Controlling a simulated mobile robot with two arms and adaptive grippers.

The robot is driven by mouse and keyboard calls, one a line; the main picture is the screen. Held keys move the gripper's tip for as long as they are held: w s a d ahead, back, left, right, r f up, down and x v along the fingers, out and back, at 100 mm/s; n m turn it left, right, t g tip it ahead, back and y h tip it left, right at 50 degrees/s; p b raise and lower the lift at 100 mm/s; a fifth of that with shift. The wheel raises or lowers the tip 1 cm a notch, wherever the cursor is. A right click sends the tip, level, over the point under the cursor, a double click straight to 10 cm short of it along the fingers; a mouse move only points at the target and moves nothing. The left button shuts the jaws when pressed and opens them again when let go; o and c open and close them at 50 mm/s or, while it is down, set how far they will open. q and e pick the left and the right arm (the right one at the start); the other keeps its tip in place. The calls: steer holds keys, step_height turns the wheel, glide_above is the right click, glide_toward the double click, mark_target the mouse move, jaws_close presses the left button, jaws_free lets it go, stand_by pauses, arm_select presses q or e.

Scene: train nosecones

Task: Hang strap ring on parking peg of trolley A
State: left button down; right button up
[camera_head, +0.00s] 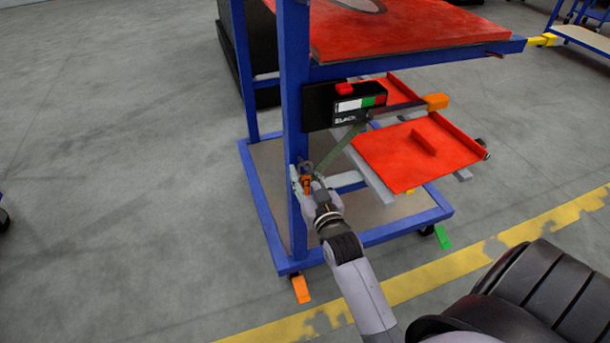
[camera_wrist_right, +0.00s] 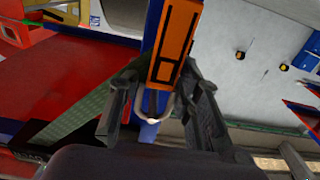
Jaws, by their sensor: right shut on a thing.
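My right gripper (camera_head: 308,181) is at the near blue post (camera_head: 296,120) of the trolley. It is shut on the strap ring (camera_head: 306,167), a small grey ring that also shows as a loop between the fingers in the right wrist view (camera_wrist_right: 170,107). The green strap (camera_head: 342,148) runs from the ring up to the black box under the red top. An orange piece with black marks (camera_wrist_right: 175,45) lies in front of the blue post, just beyond the fingers. I cannot make out the parking peg clearly. My left gripper is not in view.
The black box (camera_head: 345,107) with coloured panels is fixed to the post. Red trays (camera_head: 415,152) stick out to the right above the trolley's lower board (camera_head: 270,185). An orange caster pedal (camera_head: 300,289) is at the front corner. Grey floor is free on the left.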

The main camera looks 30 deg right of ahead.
steer(key=o, duration=1.3)
steer(key=shift+s, duration=0.1)
